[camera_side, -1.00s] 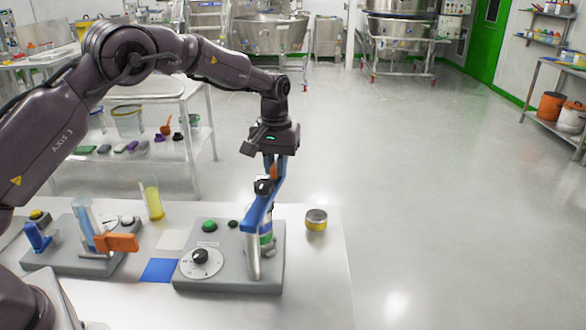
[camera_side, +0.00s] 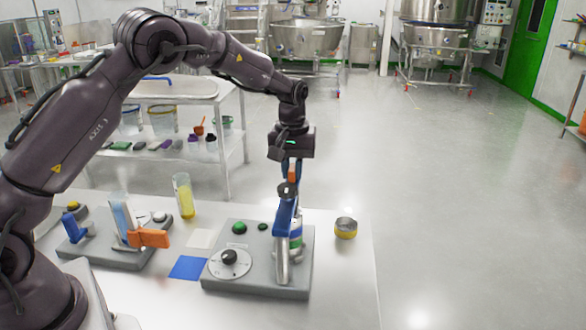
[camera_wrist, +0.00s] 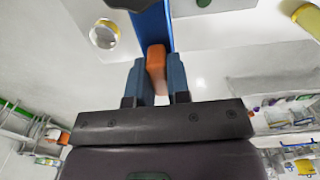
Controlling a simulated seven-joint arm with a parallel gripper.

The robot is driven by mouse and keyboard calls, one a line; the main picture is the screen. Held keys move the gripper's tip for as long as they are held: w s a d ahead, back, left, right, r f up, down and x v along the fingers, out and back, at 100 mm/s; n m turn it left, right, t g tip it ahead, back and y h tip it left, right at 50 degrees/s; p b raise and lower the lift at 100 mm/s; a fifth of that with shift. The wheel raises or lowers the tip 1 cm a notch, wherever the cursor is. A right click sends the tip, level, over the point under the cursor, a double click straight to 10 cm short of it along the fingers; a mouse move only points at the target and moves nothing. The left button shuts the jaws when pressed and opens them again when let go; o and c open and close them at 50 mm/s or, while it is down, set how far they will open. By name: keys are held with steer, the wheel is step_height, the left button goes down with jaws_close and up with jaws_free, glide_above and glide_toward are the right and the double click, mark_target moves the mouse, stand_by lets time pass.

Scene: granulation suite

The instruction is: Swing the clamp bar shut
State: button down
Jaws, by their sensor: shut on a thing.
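The blue clamp bar (camera_side: 286,217) is on the grey base plate (camera_side: 258,284) at the right, by a pale metal post (camera_side: 282,265). It appears nearly end-on, with a black knob (camera_side: 287,189) on it. A white and green container (camera_side: 296,237) stands behind the bar, partly hidden. My gripper (camera_side: 292,172) reaches down from above and is shut on the bar's orange handle (camera_wrist: 156,62). In the wrist view my gripper (camera_wrist: 158,70) has a finger on each side of the handle, and the blue bar (camera_wrist: 153,25) runs away from it.
A second fixture with an orange bar (camera_side: 149,238) and a cylinder of yellow liquid (camera_side: 184,196) are at left.

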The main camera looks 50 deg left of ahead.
steer(key=c, duration=1.1)
jaws_free()
steer(key=shift+s+a, duration=0.1)
steer(key=shift+r, duration=0.1)
step_height(320, 180, up, 13)
steer(key=shift+f, duration=0.1)
steer(key=s+d+r+m+t, duration=0.1)
steer(key=s+d+m+t, duration=0.1)
steer(key=s, duration=0.8)
steer(key=s+d+r+m+t, duration=0.1)
steer(key=s+d+m, duration=0.2)
steer(key=s, duration=0.7)
steer(key=s+d+r+m+t, duration=0.1)
steer(key=s+m, duration=0.3)
steer(key=s, duration=0.6)
steer(key=shift+s+d+r+t, duration=0.1)
steer(key=shift+d+r+t, duration=0.1)
steer(key=shift+d+t, duration=0.25)
steer(key=shift+d+r+t, duration=0.15)
steer(key=shift+d+t, duration=0.2)
steer(key=shift+d, duration=0.1)
